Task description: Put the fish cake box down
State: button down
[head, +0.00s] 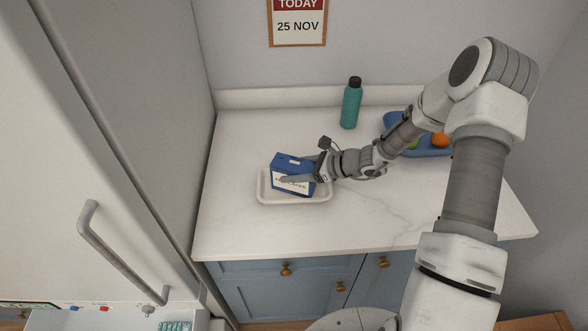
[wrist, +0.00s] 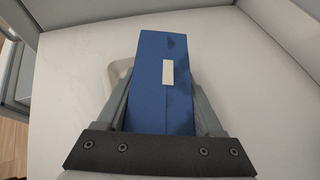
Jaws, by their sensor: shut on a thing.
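The fish cake box is a blue box (head: 292,165) with a white label; it also shows in the wrist view (wrist: 160,80), where a small pale patch marks its face. My gripper (head: 298,170) is shut on the box, with one finger along each side of it in the wrist view. The box is at a white shallow tray (head: 265,198) on the counter, within or just above its rim. I cannot tell whether its underside touches the tray. In the wrist view a part of the tray's rim shows left of the box.
A teal bottle (head: 351,105) stands at the back of the white counter (head: 240,140). A tall fridge (head: 100,150) borders the left. The counter front is clear.

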jog(key=shift+f, duration=0.1)
jog(key=shift+c, duration=2.4)
grip_release()
jog(key=shift+f, duration=0.15)
jog(key=o, duration=0.5)
jog(key=shift+c, duration=0.2)
jog(key=shift+r, duration=0.2)
jog(key=shift+d+r, duration=0.15)
jog(key=shift+r, duration=0.05)
jog(key=v, duration=1.1)
jog(key=shift+s+d+b, duration=0.25)
jog(key=shift+d+b, duration=0.1)
jog(key=shift+r, duration=0.1)
